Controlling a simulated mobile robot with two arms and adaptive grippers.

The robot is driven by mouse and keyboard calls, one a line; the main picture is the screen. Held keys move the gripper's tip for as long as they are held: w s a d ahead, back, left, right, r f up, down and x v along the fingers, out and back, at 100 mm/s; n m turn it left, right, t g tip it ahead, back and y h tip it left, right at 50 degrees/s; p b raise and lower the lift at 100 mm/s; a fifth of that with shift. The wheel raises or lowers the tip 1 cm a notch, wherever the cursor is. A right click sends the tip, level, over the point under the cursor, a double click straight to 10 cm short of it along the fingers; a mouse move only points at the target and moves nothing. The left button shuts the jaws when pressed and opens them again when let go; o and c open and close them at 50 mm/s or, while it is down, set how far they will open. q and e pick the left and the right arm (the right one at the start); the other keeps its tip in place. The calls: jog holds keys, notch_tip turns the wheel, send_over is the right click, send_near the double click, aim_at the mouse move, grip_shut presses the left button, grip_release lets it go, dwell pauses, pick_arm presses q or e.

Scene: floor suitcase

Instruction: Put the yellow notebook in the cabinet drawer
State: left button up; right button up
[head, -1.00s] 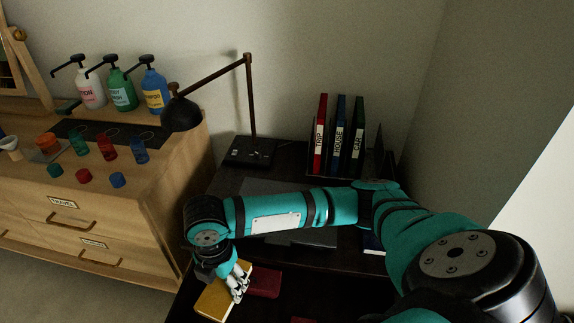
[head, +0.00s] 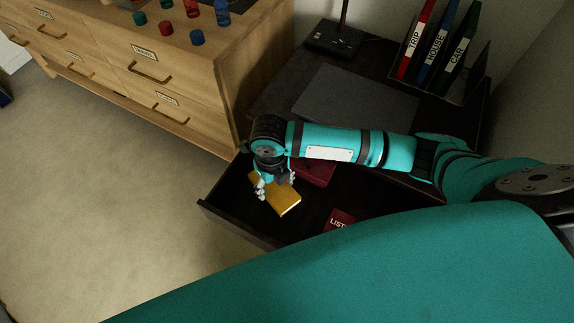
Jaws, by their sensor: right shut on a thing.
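The yellow notebook (head: 284,201) is in the open dark drawer (head: 228,219) of the desk, beside a dark red book. My right gripper (head: 277,186) reaches down from above and is shut on the notebook; the fingers show at its edges. Whether the notebook touches the drawer floor, I cannot tell. The wooden cabinet (head: 203,132) stands at the upper left, with its labelled drawers (head: 138,68) shut. My left gripper is not in view.
The dark red book (head: 316,173) and a red booklet marked LIST (head: 341,217) lie in the desk drawer. A dark flat panel (head: 355,103) lies on the desktop, with binders (head: 437,48) behind. Carpet (head: 120,190) in front of the cabinet is clear.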

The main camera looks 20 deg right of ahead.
aim_at(274, 186)
notch_tip(274, 186, down, 8)
jog(key=shift+f, duration=0.15)
dwell(0.4)
jog(key=o, duration=1.2)
jog(key=shift+f, duration=0.1)
notch_tip(274, 186, up, 12)
jog(key=shift+r, duration=0.15)
